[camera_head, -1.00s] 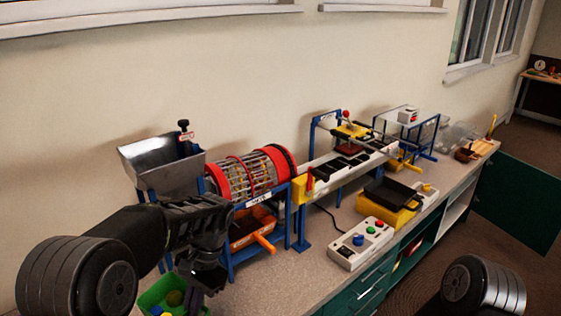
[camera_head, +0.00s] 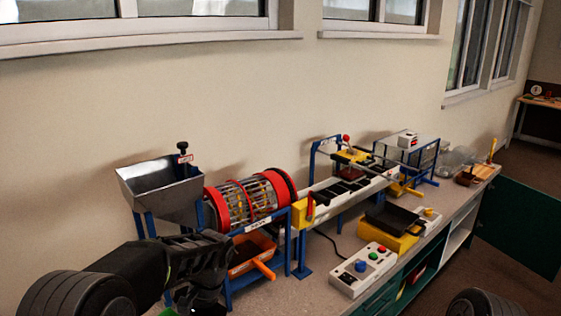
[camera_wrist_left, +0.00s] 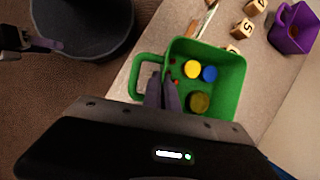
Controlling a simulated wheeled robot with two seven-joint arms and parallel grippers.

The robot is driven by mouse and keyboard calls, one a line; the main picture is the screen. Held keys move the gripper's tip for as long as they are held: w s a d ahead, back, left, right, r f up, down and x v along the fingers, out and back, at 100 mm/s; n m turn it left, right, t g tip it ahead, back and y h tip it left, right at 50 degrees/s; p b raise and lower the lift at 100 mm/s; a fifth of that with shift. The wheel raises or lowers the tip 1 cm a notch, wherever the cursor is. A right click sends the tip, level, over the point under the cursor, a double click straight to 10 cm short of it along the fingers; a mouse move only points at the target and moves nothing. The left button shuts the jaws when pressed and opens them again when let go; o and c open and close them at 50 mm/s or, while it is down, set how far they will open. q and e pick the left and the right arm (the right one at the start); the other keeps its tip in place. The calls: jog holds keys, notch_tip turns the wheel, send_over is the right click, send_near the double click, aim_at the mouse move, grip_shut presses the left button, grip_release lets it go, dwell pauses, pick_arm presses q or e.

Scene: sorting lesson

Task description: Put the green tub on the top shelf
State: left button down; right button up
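The green tub (camera_wrist_left: 234,77) shows in the left wrist view, with a loop handle on its left side. Yellow, blue and olive round pieces and small red bits lie inside it. My left gripper (camera_wrist_left: 163,82) is at the tub's handle side, with its two dark fingers close together and apparently pinching the wall there. Whether the tub rests on the counter is unclear.
A metal hopper (camera_head: 160,190), a red-rimmed drum (camera_head: 250,199) and an orange tray (camera_head: 252,252) stand just beyond my left gripper. A button box (camera_head: 363,269) sits at the counter front. Number blocks (camera_wrist_left: 243,28) and a purple container (camera_wrist_left: 293,30) lie near the tub.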

pick_arm(q)
notch_tip(320, 180, up, 4)
jog(key=shift+f+p, duration=0.25)
jog(key=shift+p, duration=0.35)
notch_tip(320, 180, up, 2)
jog(key=shift+r+p, duration=0.1)
jog(key=shift+p, duration=0.85)
notch_tip(320, 180, down, 8)
jog(key=b, duration=0.5)
jog(key=shift+r, duration=0.1)
pick_arm(e)
jog(key=shift+f, duration=0.55)
pick_arm(q)
jog(key=shift+r, duration=0.15)
pick_arm(e)
jog(key=shift+r, duration=0.1)
